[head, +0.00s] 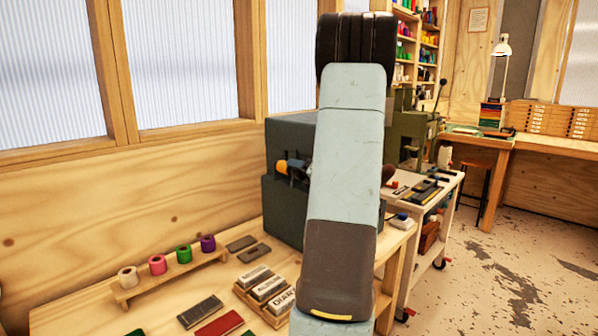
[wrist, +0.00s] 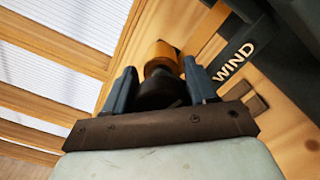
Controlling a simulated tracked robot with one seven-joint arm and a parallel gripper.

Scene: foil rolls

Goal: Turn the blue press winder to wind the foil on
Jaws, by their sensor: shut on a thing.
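The dark blue-grey press (head: 290,135) stands on the bench in the head view, partly hidden behind my arm. An orange-gold roll (head: 283,168) sticks out of its left side. In the wrist view, the press side (wrist: 262,62) carries the word WIND. My gripper (wrist: 160,68) is shut on a black round winder knob (wrist: 160,94), with one finger on each side of it. The orange-gold roll (wrist: 160,55) shows just beyond the knob. My gripper is hidden behind my arm in the head view.
A small wooden rack (head: 170,278) with white, pink, green and purple rolls stands at the left of the bench. Lettered blocks (head: 268,288) sit in a tray near my arm. Grey and red bars lie in front. A white cart (head: 425,215) stands at the right.

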